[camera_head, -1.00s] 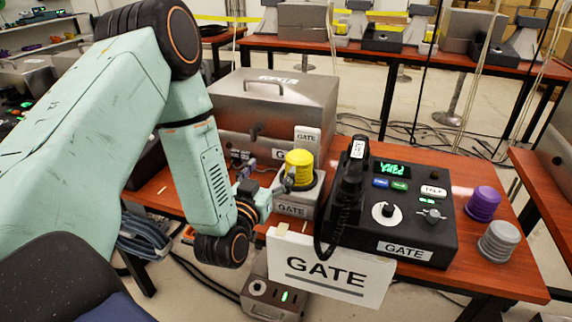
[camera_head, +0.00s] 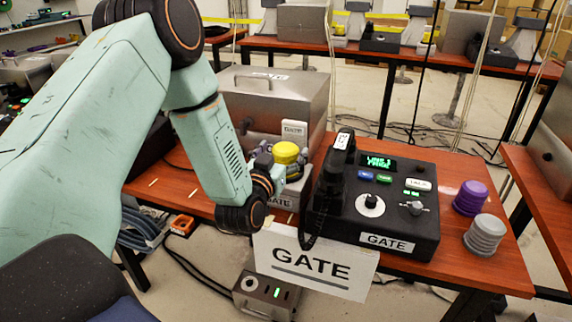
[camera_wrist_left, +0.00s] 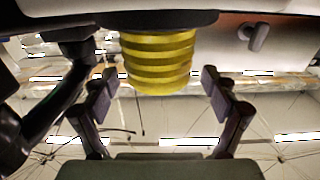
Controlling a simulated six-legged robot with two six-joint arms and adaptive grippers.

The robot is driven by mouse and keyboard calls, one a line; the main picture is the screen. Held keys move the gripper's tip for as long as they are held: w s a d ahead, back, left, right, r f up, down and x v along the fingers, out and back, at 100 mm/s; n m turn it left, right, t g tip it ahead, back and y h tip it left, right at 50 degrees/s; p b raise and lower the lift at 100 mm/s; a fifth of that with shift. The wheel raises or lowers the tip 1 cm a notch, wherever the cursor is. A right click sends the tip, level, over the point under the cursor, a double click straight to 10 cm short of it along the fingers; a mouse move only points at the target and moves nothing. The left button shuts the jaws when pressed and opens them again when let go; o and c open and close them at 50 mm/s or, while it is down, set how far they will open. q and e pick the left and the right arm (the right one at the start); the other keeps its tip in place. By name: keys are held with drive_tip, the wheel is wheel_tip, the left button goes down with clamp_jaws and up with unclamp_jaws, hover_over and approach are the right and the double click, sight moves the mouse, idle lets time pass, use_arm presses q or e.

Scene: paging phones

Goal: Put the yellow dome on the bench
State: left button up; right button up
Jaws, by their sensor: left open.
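The yellow dome (camera_head: 286,153) sits on a grey GATE-labelled stand (camera_head: 292,190) on the red-brown bench (camera_head: 455,256). It shows as a ribbed yellow cylinder (camera_wrist_left: 158,62) in the left wrist view. My left gripper (camera_head: 272,172) is at the dome's near left side, partly hidden by my own wrist. In the left wrist view its open fingers (camera_wrist_left: 160,88) stand on either side of the dome, with gaps between. My right gripper is not in view.
A black GATE phone console (camera_head: 385,205) with a handset stands right of the dome. A purple dome (camera_head: 470,198) and a grey dome (camera_head: 485,235) stand at the bench's right end. A steel case (camera_head: 270,105) is behind. A GATE sign (camera_head: 315,262) hangs in front.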

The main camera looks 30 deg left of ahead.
sight(286, 147)
use_arm(q)
drive_tip(key=shift+x, duration=0.75)
drive_tip(key=shift+c, duration=0.3)
drive_tip(key=c, duration=1.3)
wheel_tip(286, 147, up, 10)
drive_tip(key=p, duration=0.3)
drive_tip(key=shift+p, duration=0.35)
drive_tip(key=shift+c, duration=0.2)
drive_tip(key=shift+d, duration=0.1)
